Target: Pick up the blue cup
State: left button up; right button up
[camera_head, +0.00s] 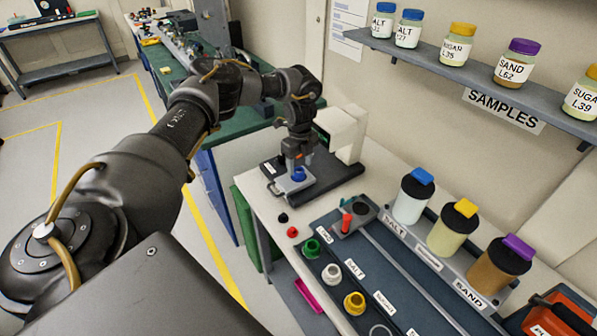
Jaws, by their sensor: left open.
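The small blue cup (298,174) sits on a light plate of the black device (326,177) on the white table. My left arm comes in from the left, and my left gripper (296,168) points down at the cup. Its fingers are open and reach down beside the cup, partly hiding it. I cannot tell whether they touch it. My right gripper is not in view.
A tray with green (311,248), white (331,273) and yellow (355,302) cups lies in front. Dispensers with blue (411,198), yellow (452,229) and purple (501,263) tops stand at right. A jar shelf (440,70) overhangs the back. A red cylinder (346,223) stands nearby.

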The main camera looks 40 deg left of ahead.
pick_arm(q)
jog(key=shift+f, duration=1.4)
jog(key=c, duration=1.2)
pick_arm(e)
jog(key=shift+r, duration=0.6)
pick_arm(q)
jog(key=shift+w+r, duration=0.1)
jog(key=shift+r, duration=0.05)
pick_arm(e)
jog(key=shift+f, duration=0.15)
